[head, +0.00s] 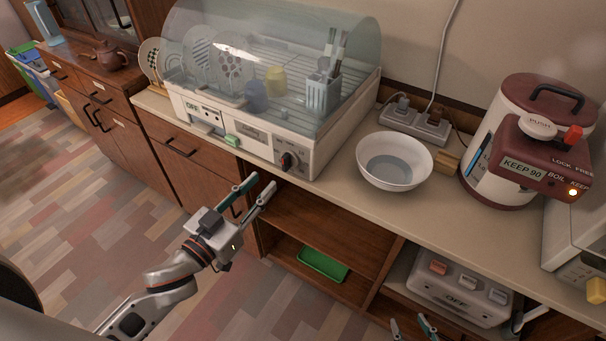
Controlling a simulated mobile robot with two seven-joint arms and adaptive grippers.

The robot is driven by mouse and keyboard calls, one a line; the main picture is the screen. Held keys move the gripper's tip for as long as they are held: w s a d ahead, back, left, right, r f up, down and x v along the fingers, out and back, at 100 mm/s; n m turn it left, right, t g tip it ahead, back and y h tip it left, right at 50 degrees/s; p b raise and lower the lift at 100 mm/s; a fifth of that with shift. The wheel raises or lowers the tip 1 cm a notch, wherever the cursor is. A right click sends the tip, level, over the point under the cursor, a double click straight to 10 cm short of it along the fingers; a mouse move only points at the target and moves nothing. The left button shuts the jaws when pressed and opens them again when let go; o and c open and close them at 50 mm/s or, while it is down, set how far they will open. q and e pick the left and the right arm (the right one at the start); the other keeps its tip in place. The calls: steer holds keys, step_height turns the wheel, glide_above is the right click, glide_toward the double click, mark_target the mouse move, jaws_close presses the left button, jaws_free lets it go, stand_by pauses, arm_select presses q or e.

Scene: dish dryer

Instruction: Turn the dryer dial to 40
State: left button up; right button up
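The dish dryer (240,128) is a cream unit with a clear domed cover, standing on the counter. Its dial (288,161) is a dark round knob with a reddish mark, at the right end of the front panel. The numbers around it are too small to read.
A white bowl (394,161) stands on the counter right of the dryer. A power strip (416,123) and a kettle (506,150) are behind and right of it. Below is an open shelf with a green tray (323,264) and a grey switch box (458,288).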

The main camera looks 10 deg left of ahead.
mark_target(283, 162)
arm_select(q)
steer(key=shift+x, duration=4)
steer(key=shift+d, duration=0.1)
jaws_close()
